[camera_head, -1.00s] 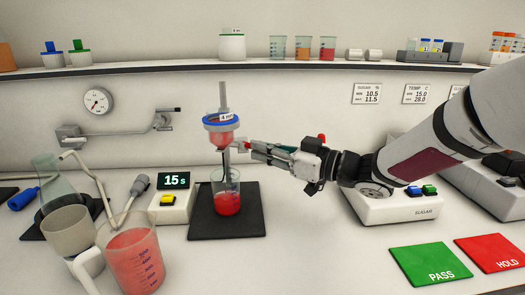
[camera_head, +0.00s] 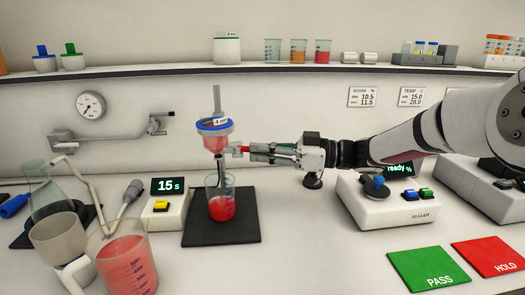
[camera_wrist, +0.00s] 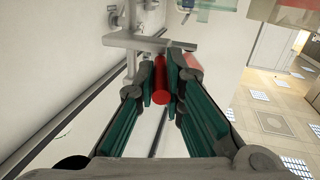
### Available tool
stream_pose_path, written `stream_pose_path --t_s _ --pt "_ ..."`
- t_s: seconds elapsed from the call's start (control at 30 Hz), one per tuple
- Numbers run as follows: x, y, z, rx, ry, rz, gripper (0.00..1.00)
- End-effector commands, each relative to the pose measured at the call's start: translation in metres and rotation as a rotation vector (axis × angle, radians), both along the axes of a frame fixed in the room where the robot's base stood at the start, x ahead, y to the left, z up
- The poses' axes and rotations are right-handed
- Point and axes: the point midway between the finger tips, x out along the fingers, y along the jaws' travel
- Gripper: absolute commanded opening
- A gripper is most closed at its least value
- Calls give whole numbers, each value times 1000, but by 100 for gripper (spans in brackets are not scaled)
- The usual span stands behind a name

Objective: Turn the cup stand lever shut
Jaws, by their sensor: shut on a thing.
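The cup stand's blue-rimmed cup (camera_head: 214,137) holds red liquid on a grey post. Below it, the lever's red handle (camera_head: 244,149) points right, roughly level. My gripper (camera_head: 251,150) reaches in from the right and is shut on this handle. In the wrist view the red handle (camera_wrist: 160,80) lies between the two green-padded fingers, close to the grey valve fitting (camera_wrist: 150,42). A glass beaker (camera_head: 221,207) with red liquid stands under the cup on a black mat (camera_head: 245,233). Whether liquid still flows is too small to tell.
A timer (camera_head: 165,205) reading 15 s stands left of the mat. A jug of red liquid (camera_head: 127,265) and flask (camera_head: 48,190) are at front left. The sugar meter (camera_head: 385,212) is under my arm, with green PASS (camera_head: 430,270) and red HOLD pads in front.

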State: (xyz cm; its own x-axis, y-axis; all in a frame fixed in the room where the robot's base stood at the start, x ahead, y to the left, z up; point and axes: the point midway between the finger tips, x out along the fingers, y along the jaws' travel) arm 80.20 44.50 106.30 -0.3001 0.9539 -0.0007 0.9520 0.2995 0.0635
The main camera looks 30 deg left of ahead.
Motion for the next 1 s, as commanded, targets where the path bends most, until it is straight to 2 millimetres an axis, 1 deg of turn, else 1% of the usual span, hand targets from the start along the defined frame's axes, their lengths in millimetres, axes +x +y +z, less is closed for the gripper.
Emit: stream_pose_path --t_s 0.13,0.17,0.2,0.53,0.63,0.77,1.0 --pt "-1 0 0 1 -1 3 0" --pt "-1 0 0 1 -1 3 15" --pt "-1 0 0 1 -1 3 20" --pt "-1 0 0 1 -1 1 20" --pt "1 -5 0 1 -1 0 20" --pt "8 -23 0 1 -1 -4 20" --pt "22 -69 0 1 -1 -4 20"
